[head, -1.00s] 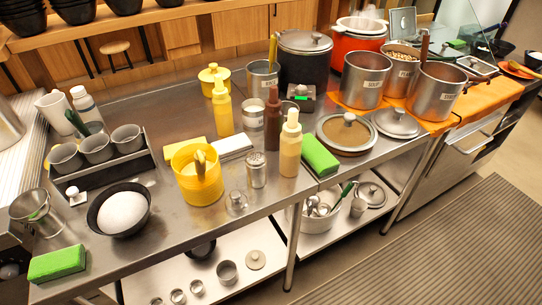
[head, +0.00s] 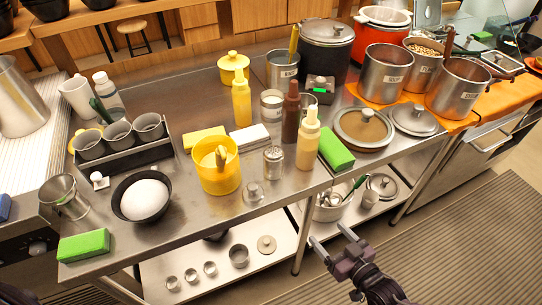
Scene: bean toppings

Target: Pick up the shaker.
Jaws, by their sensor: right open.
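The shaker (head: 273,162) is a small metal cylinder with a perforated-looking top. It stands upright on the steel counter (head: 205,240), between the yellow tub (head: 218,172) and the tan squeeze bottle (head: 308,140). My right gripper (head: 329,235) comes in from the bottom right, in front of the counter's front edge. It is open and empty, with its fingers pointing up and left, apart from the shaker. My left gripper does not show; a dark part at the bottom left corner is too cropped to tell.
A small glass lidded jar (head: 253,192) stands in front of the shaker. A brown bottle (head: 290,112) and a green sponge (head: 336,148) are close by on the right. A black bowl with white contents (head: 142,197) is at left. Metal cups sit on the lower shelf (head: 215,262).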

